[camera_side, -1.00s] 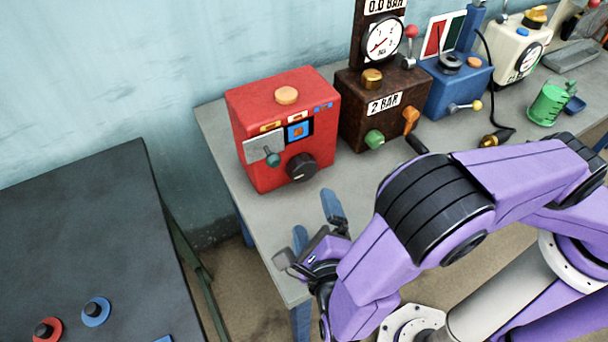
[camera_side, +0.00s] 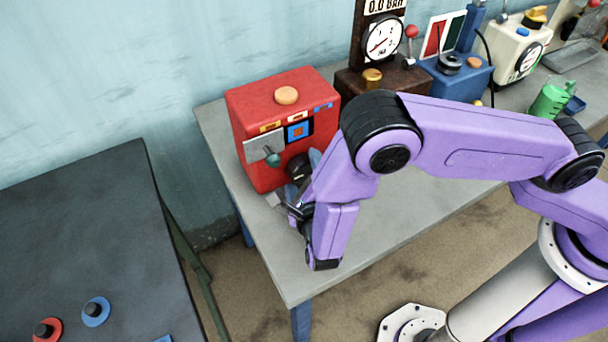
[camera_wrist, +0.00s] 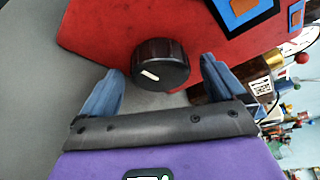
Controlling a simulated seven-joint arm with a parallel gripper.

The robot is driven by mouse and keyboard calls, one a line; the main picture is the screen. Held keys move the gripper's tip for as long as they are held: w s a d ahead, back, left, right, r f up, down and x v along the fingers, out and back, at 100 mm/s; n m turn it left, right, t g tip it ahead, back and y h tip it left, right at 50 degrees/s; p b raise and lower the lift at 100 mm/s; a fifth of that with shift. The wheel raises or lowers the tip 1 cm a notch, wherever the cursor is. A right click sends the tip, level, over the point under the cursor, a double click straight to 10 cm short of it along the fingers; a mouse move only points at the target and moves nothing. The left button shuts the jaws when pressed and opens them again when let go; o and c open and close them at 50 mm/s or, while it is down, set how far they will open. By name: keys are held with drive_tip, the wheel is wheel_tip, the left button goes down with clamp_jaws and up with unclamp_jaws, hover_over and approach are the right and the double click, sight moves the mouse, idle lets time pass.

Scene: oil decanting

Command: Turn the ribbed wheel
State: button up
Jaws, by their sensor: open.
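The ribbed wheel (camera_wrist: 160,64) is a black knob with a pale mark on its face, on the front of a red box (camera_side: 263,170). In the side view the wheel (camera_side: 298,168) is partly covered by my gripper and arm. My gripper (camera_wrist: 163,84) is open, with one blue finger on either side of the wheel in the wrist view. The wheel lies between and slightly beyond the fingertips; I cannot tell whether either finger touches it. In the side view my gripper (camera_side: 305,175) is close in front of the red box.
The red box also bears a green-knobbed lever (camera_side: 272,158) on a grey plate and an orange top button (camera_side: 287,95). A dark brown gauge unit (camera_side: 350,82) stands to its right, with a blue unit (camera_side: 455,78) beyond. The grey table (camera_side: 410,215) is clear in front.

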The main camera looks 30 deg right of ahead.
drive_tip(key=c, duration=1)
drive_tip(key=shift+c, duration=0.2)
drive_tip(key=m, duration=0.1)
drive_tip(key=m+y, duration=0.1)
drive_tip(key=m, duration=0.1)
drive_tip(key=shift+d+r+g+y, duration=0.2)
drive_tip(key=shift+g+y, duration=0.1)
drive_tip(key=shift+g, duration=0.1)
drive_tip(key=m+y, duration=0.2)
drive_tip(key=m, duration=0.1)
drive_tip(key=shift+d+r, duration=0.1)
drive_tip(key=shift+d, duration=0.05)
drive_tip(key=m+y, duration=0.2)
drive_tip(key=m, duration=0.1)
drive_tip(key=shift+d, duration=0.2)
drive_tip(key=m+y, duration=0.2)
drive_tip(key=shift+d+m, duration=0.15)
drive_tip(key=shift+m, duration=0.25)
